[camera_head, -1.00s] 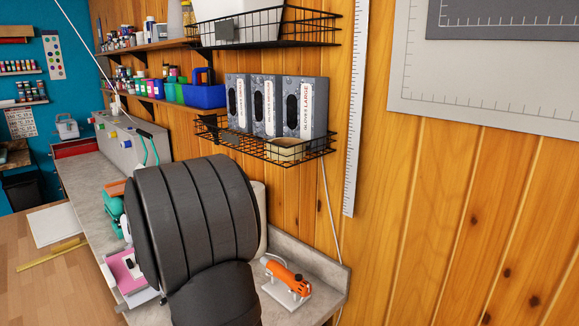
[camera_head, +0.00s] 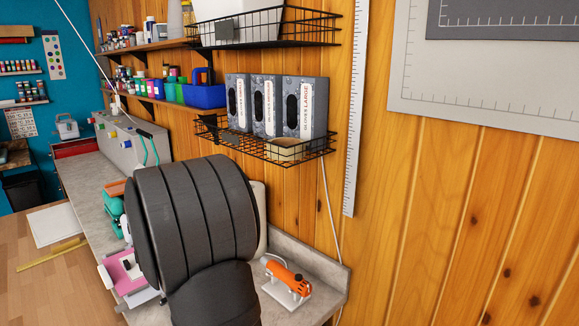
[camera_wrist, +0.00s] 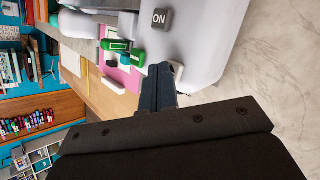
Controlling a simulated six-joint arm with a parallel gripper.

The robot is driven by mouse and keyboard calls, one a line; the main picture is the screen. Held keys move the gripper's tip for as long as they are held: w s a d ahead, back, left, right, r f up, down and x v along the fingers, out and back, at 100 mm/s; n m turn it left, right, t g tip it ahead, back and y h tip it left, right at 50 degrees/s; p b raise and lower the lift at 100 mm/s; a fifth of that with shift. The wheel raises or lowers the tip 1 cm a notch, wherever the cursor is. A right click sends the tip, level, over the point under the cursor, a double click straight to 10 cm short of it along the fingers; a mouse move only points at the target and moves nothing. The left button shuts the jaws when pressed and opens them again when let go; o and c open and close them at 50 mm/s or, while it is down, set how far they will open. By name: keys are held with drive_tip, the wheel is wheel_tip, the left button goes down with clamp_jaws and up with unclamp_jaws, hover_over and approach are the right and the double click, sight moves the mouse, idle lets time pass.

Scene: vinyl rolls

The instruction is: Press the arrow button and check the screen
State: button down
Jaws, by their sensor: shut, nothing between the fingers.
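In the wrist view, my gripper (camera_wrist: 158,80) is shut and empty. Its dark fingertips are near the edge of a pale grey-white body (camera_wrist: 205,35). No arrow mark or screen can be made out in either view. In the head view, my large dark arm covers the middle of the bench and hides my gripper.
An orange tool (camera_head: 288,279) on a white stand sits right of my arm on the grey bench (camera_head: 312,262). A pink item (camera_head: 124,268) lies left of it. Glove boxes (camera_head: 305,105) stand in a wire basket (camera_head: 270,147) above. Green items (camera_wrist: 116,45) are near the fingertips.

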drive_tip(key=shift+r, duration=3.6)
